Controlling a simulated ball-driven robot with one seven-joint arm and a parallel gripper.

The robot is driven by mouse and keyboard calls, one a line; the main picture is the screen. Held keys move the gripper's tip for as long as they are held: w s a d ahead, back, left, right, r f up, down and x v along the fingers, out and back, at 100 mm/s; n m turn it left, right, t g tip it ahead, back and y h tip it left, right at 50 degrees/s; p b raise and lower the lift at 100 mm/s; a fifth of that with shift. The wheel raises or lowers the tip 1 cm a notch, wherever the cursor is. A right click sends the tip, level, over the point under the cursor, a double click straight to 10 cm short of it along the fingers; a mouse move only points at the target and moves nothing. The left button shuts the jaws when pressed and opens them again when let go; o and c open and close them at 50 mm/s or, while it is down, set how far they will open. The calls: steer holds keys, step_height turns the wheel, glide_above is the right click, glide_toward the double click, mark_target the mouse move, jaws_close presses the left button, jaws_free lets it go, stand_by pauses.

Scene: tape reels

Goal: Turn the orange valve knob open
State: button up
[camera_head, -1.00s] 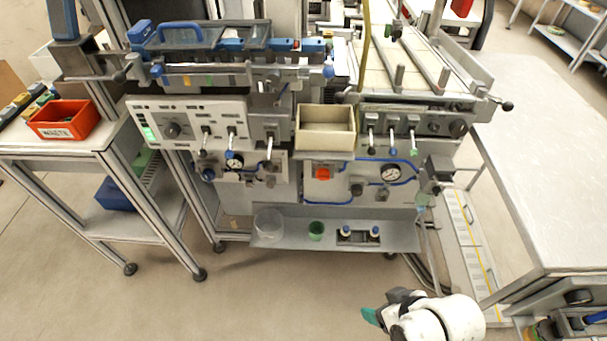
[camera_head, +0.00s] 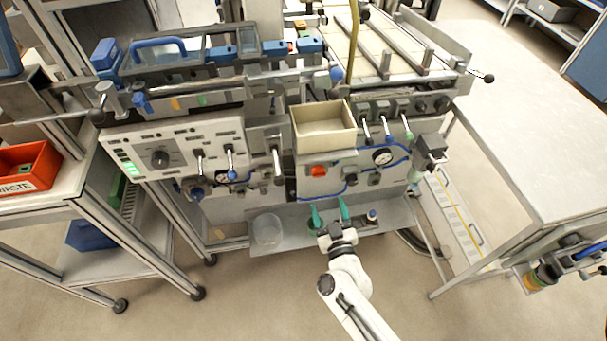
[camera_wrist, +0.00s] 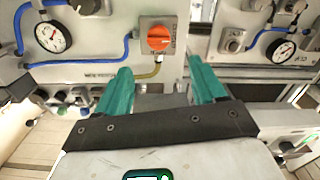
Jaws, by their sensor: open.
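The orange valve knob (camera_head: 318,171) sits on the lower front panel of the machine, below the beige bin. In the wrist view the orange knob (camera_wrist: 159,38) shows on a grey square plate, above and between my fingers, with a yellowish hose below it. My gripper (camera_head: 328,212) is in front of and below the knob, with two green fingers pointing up toward the panel. In the wrist view my gripper (camera_wrist: 162,82) has its fingers wide apart with nothing between them. It is apart from the knob.
A beige bin (camera_head: 323,128) juts out above the knob. Pressure gauges (camera_head: 382,157) and blue hoses flank it. A low shelf (camera_head: 385,219) with a clear cup (camera_head: 267,229) lies around my gripper. A grey table (camera_head: 540,130) stands right and a cart with a red waste box (camera_head: 28,168) left.

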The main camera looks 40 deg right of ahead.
mark_target(319, 176)
steer(key=x, duration=1.1)
steer(key=shift+s+r, duration=0.1)
steer(key=c, duration=1)
steer(key=shift+c, duration=0.2)
